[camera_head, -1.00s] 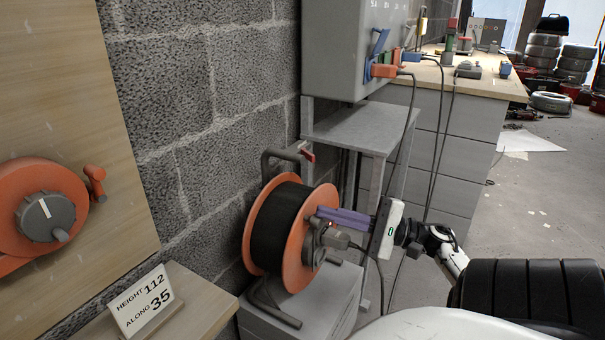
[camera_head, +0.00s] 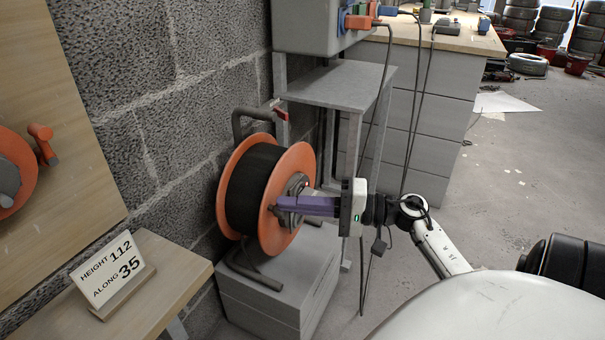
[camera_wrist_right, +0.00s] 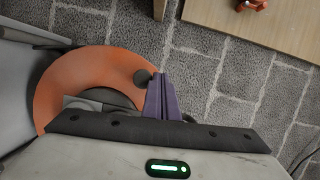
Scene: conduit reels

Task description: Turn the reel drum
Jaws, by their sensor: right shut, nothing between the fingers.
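The reel drum (camera_head: 303,162) has orange flanges with dark cable wound between them. It stands upright in a grey tube frame on a grey box, and its right-hand face carries a grey hub (camera_head: 297,185). My right gripper (camera_head: 279,205), with purple fingers, is shut and empty. Its fingertips lie in front of the lower hub area; I cannot tell whether they touch it. In the right wrist view the orange flange (camera_wrist_right: 72,84) lies left of the shut fingers (camera_wrist_right: 160,98), and a dark round knob (camera_wrist_right: 141,76) shows beside them. My left gripper is not in view.
A grey block wall (camera_head: 185,120) is close behind the reel. A grey stand (camera_head: 345,85) with hanging cables is beyond it. A wooden ledge with a number sign (camera_head: 107,275) is at the lower left. Open floor (camera_head: 510,180) lies to the right.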

